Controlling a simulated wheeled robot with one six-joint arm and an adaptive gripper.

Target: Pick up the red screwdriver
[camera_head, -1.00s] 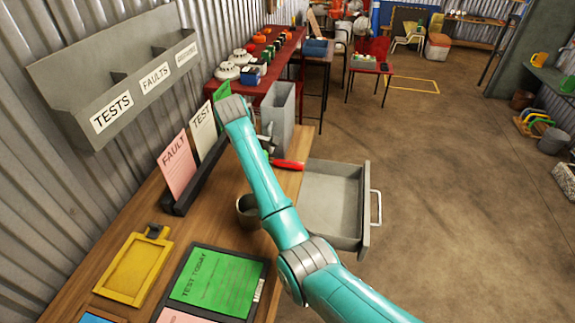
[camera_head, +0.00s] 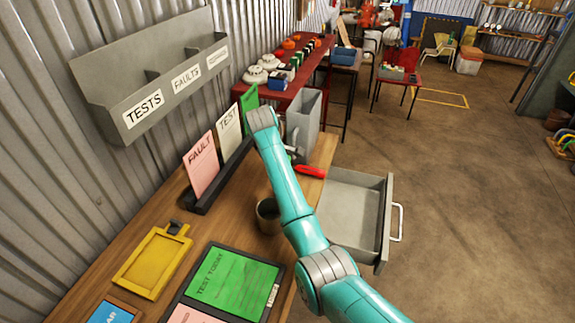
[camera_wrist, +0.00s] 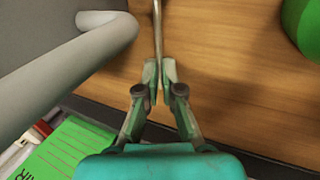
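The red screwdriver (camera_head: 311,172) shows its red handle in the head view, near the right edge of the wooden desk. My gripper is mostly hidden behind my arm there. In the wrist view my gripper (camera_wrist: 159,72) has its fingertips close together around a thin metal shaft (camera_wrist: 157,25), which runs up out of the picture. The shaft fits the screwdriver; its handle is outside the wrist view.
A dark mug (camera_head: 268,217) stands on the desk beside my arm. A grey holder (camera_head: 304,122) stands behind the handle. An open drawer (camera_head: 352,213) juts out at right. A green round object (camera_wrist: 303,25) and a grey tube (camera_wrist: 60,65) flank my fingers.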

